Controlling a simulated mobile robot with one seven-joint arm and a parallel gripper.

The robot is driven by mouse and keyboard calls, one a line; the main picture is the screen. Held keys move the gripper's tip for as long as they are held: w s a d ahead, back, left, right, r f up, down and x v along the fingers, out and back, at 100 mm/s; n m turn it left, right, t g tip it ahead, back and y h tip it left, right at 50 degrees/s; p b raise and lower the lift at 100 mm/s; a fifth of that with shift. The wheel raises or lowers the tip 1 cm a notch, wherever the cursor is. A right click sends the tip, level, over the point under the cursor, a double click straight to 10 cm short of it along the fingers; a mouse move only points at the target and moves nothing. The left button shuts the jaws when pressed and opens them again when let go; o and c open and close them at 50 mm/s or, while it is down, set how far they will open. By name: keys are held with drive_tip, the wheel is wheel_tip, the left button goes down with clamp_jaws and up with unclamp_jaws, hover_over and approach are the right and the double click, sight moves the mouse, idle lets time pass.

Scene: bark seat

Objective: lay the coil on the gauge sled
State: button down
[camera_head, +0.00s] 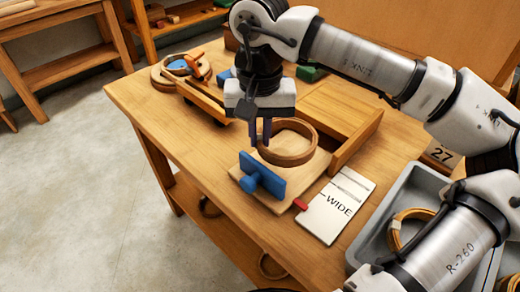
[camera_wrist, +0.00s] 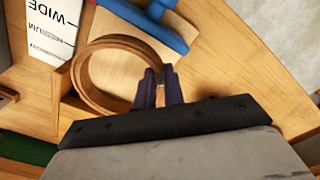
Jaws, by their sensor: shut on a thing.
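The coil is a brown bark ring (camera_head: 288,158) with its opening facing up, over the pale board of the gauge sled (camera_head: 297,180). My gripper (camera_head: 259,138) points down and is shut on the coil's left wall in the head view. In the wrist view my gripper (camera_wrist: 160,82) pinches the near right side of the coil (camera_wrist: 84,82), with the sled board (camera_wrist: 112,22) beyond it. The sled has a blue upright stop (camera_head: 262,176) in front of the coil. I cannot tell whether the coil touches the board or hangs just above it.
A white scale card marked WIDE (camera_head: 338,205) lies right of the sled, by a red pointer (camera_head: 300,204). A wooden trough (camera_head: 345,118) stands behind. A grey tray (camera_head: 372,243) with a tan coil (camera_head: 398,225) is at right. Another ring fixture (camera_head: 165,75) is at back left.

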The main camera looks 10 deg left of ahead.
drive_tip(key=shift+f, duration=2.1)
drive_tip(key=shift+f+b, duration=0.15)
drive_tip(key=shift+b, duration=0.25)
drive_tip(key=c, duration=1.8)
unclamp_jaws()
wheel_tip(320, 180, up, 12)
drive_tip(key=shift+r+p, duration=0.2)
drive_tip(key=shift+p, duration=0.75)
